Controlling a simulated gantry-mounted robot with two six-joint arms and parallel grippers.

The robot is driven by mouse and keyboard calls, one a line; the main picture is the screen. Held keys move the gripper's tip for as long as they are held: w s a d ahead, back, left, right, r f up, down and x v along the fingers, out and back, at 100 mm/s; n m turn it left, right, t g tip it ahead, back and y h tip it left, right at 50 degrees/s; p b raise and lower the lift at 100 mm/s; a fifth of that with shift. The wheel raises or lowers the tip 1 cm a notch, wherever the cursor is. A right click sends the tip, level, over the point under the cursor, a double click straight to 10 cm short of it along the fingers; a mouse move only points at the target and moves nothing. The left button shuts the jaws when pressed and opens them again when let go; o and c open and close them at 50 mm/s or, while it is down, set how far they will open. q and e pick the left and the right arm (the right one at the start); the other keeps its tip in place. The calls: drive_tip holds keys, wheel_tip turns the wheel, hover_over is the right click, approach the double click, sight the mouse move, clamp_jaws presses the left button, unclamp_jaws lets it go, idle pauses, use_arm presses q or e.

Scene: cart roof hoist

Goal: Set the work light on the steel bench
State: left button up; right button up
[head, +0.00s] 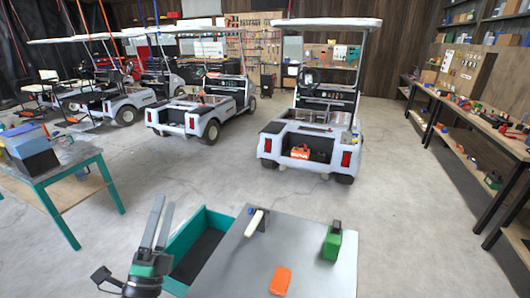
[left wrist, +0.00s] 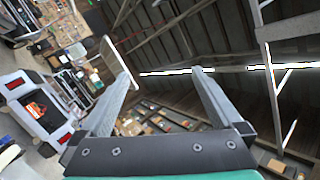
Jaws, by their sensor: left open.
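The grey metal top of the steel bench (head: 232,272) fills the lower middle of the head view, with an open teal drawer at its left. A green block-shaped item with a dark top (head: 332,242) stands on its right part. I cannot tell for sure which item is the work light. My left gripper (head: 163,204) points up at the drawer's left, apart from the bench items. In the left wrist view its fingers (left wrist: 151,58) are spread wide with nothing between them. My right gripper is out of view.
An orange item (head: 281,281) and a cream-handled tool (head: 255,223) lie on the bench. A teal table (head: 62,190) with a blue-grey box stands left. A golf cart (head: 310,140) holds an orange item at its rear. Open floor lies between. Shelving lines the right wall.

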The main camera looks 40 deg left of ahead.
use_arm(q)
drive_tip(key=w+d+r+n+t, duration=0.1)
drive_tip(key=w+d+r+n, duration=0.1)
drive_tip(key=d+r+n, duration=0.4)
drive_tip(key=w+d+r+n+t, duration=0.1)
drive_tip(key=w+d+r+n, duration=0.2)
drive_tip(key=r+n, duration=0.6)
drive_tip(key=d+r+m+t+h, duration=0.1)
drive_tip(key=d+r+t+h, duration=0.3)
drive_tip(key=d+r+h, duration=0.9)
drive_tip(key=d+h, duration=0.3)
drive_tip(key=shift+s+d+m, duration=0.3)
drive_tip(key=shift+s+d, duration=0.1)
